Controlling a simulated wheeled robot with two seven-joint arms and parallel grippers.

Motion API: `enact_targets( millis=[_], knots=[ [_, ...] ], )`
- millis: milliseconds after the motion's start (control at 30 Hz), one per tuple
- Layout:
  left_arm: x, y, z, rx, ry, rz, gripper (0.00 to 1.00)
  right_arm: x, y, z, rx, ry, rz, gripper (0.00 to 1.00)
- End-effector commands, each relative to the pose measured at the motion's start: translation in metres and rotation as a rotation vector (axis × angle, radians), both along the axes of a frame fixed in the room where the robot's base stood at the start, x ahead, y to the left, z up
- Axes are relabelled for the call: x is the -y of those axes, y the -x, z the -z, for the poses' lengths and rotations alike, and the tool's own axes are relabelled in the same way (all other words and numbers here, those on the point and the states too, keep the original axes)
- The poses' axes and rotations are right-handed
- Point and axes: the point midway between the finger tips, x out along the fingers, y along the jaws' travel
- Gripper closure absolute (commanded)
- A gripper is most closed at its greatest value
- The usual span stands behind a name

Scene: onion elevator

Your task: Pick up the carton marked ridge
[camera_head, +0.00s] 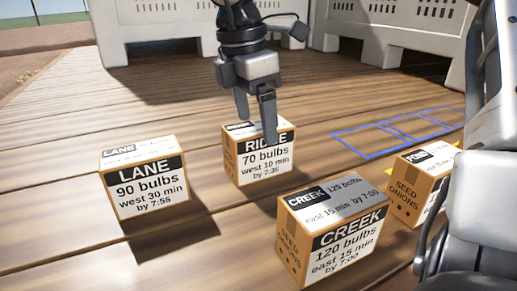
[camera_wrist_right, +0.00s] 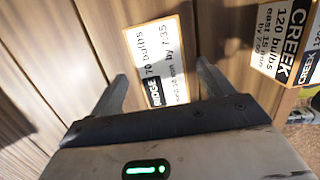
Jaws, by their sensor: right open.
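The carton marked RIDGE (camera_head: 262,164) stands upright on the wooden deck, brown with a white label and black band. My right gripper (camera_head: 257,126) is open above it, pointing down, with one finger in front of part of its top and front. In the right wrist view the carton's labelled top (camera_wrist_right: 160,60) lies between and beyond the two spread fingers (camera_wrist_right: 162,88). I see no contact for certain. My left gripper is not in view.
The LANE carton (camera_head: 146,184) stands to the left, the CREEK carton (camera_head: 335,235) in front to the right, and another carton (camera_head: 410,187) farther right. Blue outlined squares (camera_head: 368,138) mark the deck behind them. White crates (camera_head: 150,30) stand at the back.

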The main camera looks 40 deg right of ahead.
Motion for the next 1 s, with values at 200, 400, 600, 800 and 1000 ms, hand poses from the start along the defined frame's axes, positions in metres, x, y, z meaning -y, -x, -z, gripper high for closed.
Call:
enact_targets(
  millis=[200,400,600,800,1000],
  knots=[
    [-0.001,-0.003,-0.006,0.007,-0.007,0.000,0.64,0.005,0.005,0.028,-0.004,-0.004,-0.002,0.20],
    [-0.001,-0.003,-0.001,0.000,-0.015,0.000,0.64,0.008,0.005,0.049,-0.001,-0.001,0.000,0.20],
    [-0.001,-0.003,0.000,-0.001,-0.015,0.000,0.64,0.008,0.005,0.050,0.000,-0.001,0.000,0.20],
    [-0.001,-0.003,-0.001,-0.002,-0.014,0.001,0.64,0.008,0.005,0.050,0.000,0.000,0.000,0.65],
    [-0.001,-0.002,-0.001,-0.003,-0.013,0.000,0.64,0.008,0.005,0.049,0.003,0.000,0.000,0.83]
  ],
)
